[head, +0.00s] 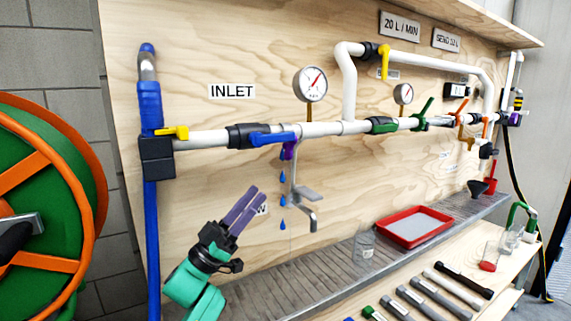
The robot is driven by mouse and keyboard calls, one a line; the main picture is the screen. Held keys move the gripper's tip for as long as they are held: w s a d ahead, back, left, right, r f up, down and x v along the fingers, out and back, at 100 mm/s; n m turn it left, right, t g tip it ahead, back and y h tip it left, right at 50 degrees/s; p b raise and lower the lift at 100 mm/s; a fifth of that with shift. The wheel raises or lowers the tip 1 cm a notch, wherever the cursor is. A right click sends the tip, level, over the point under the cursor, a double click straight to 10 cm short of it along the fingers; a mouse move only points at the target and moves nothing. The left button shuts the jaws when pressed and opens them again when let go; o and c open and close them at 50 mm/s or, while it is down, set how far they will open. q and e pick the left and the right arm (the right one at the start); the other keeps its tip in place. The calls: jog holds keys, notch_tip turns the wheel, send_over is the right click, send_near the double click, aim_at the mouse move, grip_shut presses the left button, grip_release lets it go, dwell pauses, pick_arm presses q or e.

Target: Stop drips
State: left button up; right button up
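A white pipe (205,138) runs across a plywood board below the INLET sign (232,91). It has a yellow lever (172,132) at its left end and a blue lever (268,138) further right. Blue drops (283,178) hang in a column under a small purple part (290,150) just below the pipe. A grey metal fitting (304,192) hangs beside the drops. My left gripper (259,192) is below the pipe, left of the drops and apart from them. Its two purple fingers point up and right with a narrow, empty gap. My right gripper is out of view.
A grey ledge (290,290) runs below the board, with a clear jar (364,245) and red tray (385,228). Several tools (430,297) lie on the lower shelf. A green and orange hose reel (45,150) stands at left. Gauges (310,83) and more valves fill the board's right.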

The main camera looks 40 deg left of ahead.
aim_at(288, 159)
pick_arm(q)
jog(key=p+x, duration=0.1)
jog(key=x, duration=1.1)
grip_shut()
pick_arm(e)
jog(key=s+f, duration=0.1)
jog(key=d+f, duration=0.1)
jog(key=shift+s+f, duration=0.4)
